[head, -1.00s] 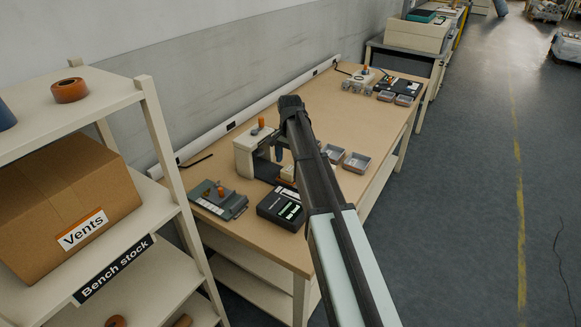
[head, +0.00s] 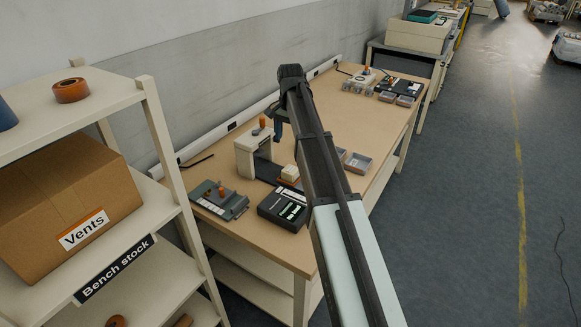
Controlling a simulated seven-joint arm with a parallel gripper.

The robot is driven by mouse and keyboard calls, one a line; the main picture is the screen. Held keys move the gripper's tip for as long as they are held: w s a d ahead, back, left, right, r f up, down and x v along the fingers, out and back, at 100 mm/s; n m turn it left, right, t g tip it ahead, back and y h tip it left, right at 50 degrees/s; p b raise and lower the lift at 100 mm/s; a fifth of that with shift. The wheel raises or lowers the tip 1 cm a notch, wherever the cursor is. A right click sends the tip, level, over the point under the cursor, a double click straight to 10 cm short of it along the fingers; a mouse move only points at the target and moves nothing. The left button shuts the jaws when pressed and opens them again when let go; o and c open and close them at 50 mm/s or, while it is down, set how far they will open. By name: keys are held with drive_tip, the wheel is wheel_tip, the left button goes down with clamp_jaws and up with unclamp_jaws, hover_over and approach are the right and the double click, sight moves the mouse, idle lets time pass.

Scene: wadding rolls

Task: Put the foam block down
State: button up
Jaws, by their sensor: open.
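A small cream block (head: 290,172), which looks like the foam block, rests on the bench beside the foot of a white bench device (head: 247,155). A thin brownish piece shows at its lower edge; I cannot tell what it is. My gripper (head: 278,132) is above and behind the block in the head view, apart from it. It is open and nothing shows in it. My dark arm covers part of the bench right of the block.
A black unit with a lit display (head: 284,208) and a grey plate device (head: 219,200) stand at the bench's near end. Grey trays (head: 357,162) lie right of my arm. A shelf with a Vents carton (head: 68,205) stands left. The bench middle (head: 350,115) is clear.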

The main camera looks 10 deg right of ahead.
idle(0.3)
drive_tip(key=m, duration=1.8)
hover_over(291, 169)
wheel_tip(291, 169, down, 9)
drive_tip(key=shift+w+r, duration=0.15)
drive_tip(key=shift+f, duration=2.65)
drive_tip(key=shift+c, duration=0.2)
drive_tip(key=c, duration=1.1)
drive_tip(key=shift+r, duration=0.2)
